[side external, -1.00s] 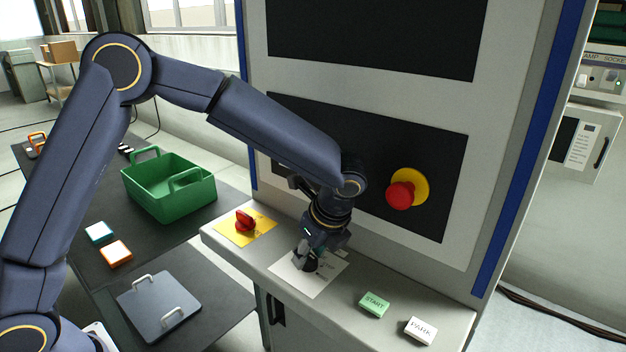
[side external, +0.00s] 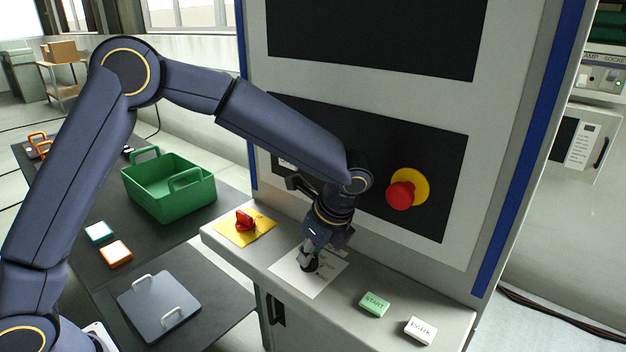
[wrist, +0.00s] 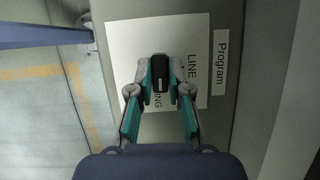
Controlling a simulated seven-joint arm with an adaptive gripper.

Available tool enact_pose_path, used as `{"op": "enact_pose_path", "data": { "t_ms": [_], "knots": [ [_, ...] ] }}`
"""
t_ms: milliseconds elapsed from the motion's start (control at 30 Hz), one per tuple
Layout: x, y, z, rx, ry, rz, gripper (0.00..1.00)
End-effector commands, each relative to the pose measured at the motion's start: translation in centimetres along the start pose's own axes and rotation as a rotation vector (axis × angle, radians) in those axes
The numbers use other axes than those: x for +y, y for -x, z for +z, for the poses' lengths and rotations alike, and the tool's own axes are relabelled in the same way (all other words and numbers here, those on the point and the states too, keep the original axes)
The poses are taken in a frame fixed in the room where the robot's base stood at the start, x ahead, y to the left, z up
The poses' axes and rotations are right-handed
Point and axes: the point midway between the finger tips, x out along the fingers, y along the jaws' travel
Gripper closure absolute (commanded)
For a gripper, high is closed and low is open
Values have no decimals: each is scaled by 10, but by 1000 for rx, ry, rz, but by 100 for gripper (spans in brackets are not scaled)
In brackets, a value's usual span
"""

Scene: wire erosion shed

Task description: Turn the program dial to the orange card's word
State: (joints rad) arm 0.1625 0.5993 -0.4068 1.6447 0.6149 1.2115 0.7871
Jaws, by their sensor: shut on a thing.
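The program dial (wrist: 160,72) is a dark knob with a short white line, seen in the wrist view on a white sheet (wrist: 125,50). My gripper (wrist: 160,78) is shut on it, one finger on each side. The sheet carries "LINE" and a partly covered word ending in "ING", to the right of and below the dial; other words are hidden. In the side view my gripper (side external: 309,264) hides most of the dial on the white sheet (side external: 290,278). An orange-edged card (side external: 116,254) lies on the dark bench; its word is not readable.
A "Program" label (wrist: 220,63) lies beside the sheet. On the ledge are a red switch on yellow (side external: 245,220), a green START button (side external: 374,304) and a white PARK button (side external: 420,330). A red emergency button (side external: 400,195) is on the panel behind my wrist.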

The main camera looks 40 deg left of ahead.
Motion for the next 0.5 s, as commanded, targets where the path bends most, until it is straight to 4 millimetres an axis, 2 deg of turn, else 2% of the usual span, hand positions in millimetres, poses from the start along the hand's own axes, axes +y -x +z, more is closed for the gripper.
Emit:
{"op": "enact_pose_path", "data": {
  "t_ms": [500],
  "knots": [
    [-2,0,0,-1,410,170,100]
  ]
}}
